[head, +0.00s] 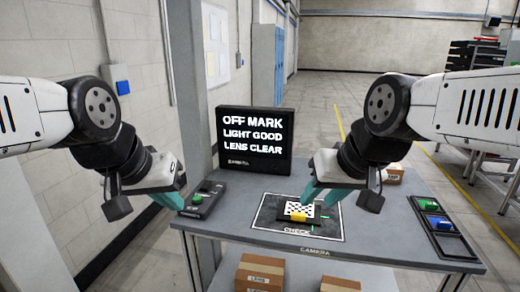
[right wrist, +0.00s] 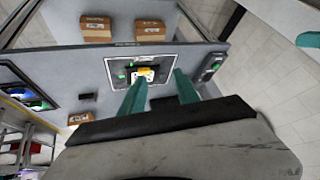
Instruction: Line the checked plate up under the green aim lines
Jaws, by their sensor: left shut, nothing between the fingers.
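The black-and-white checked plate (head: 296,208) sits on a dark base on the black mat marked CHECK (head: 270,222), with a yellow block (head: 299,217) at its front edge. Thin green aim lines (head: 323,216) show at its right side. My right gripper (head: 322,200) is open above the plate; its teal fingers partly cover it. In the right wrist view, the yellow block (right wrist: 147,71) and part of the plate (right wrist: 143,77) appear between and beyond the fingers (right wrist: 158,95). My left gripper (head: 170,202) is shut and empty, left of the mat near the table edge.
A screen (head: 252,141) reads OFF MARK, LIGHT GOOD, LENS CLEAR. A dark box with a green button (head: 202,199) lies left of the mat. A tray with green and blue pieces (head: 440,226) is at right. Cartons (head: 260,272) stand below; another (head: 394,173) is behind my right gripper.

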